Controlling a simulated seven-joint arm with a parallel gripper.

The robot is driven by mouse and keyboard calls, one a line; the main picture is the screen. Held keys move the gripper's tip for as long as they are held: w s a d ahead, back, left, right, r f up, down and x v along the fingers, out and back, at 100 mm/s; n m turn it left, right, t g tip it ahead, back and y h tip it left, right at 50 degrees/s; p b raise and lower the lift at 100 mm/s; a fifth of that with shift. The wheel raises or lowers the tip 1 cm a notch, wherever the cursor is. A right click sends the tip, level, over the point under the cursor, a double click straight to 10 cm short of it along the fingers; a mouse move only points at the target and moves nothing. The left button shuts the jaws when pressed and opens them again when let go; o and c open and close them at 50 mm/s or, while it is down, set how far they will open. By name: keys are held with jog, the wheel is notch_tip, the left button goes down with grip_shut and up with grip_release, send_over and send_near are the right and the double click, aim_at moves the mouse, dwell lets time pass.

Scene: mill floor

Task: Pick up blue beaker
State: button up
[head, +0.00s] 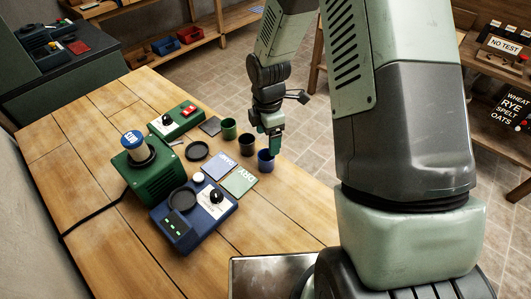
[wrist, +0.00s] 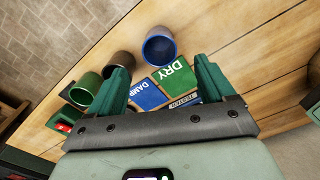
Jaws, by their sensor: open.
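The blue beaker (head: 265,161) stands upright near the table's right edge in the head view, at the end of a row of beakers. It also shows in the wrist view (wrist: 160,50), its open mouth turned toward the camera, ahead of and between the two fingers. My gripper (wrist: 163,76) is open and empty, with green fingers spread apart. In the head view my gripper (head: 275,144) hangs just above and beside the blue beaker, partly overlapping it. Whether a finger touches the beaker, I cannot tell.
A brown beaker (head: 246,144) and a green beaker (head: 229,129) stand close by in the row. DRY (head: 239,182) and DAMP (head: 218,166) cards lie beside them. A blue device (head: 180,228) and a green grinder (head: 146,178) stand further left. The table's near right is clear.

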aim_at(266, 160)
jog(key=f, duration=1.1)
jog(key=shift+a, duration=0.2)
jog(key=shift+r, duration=0.1)
jog(key=c, duration=1.1)
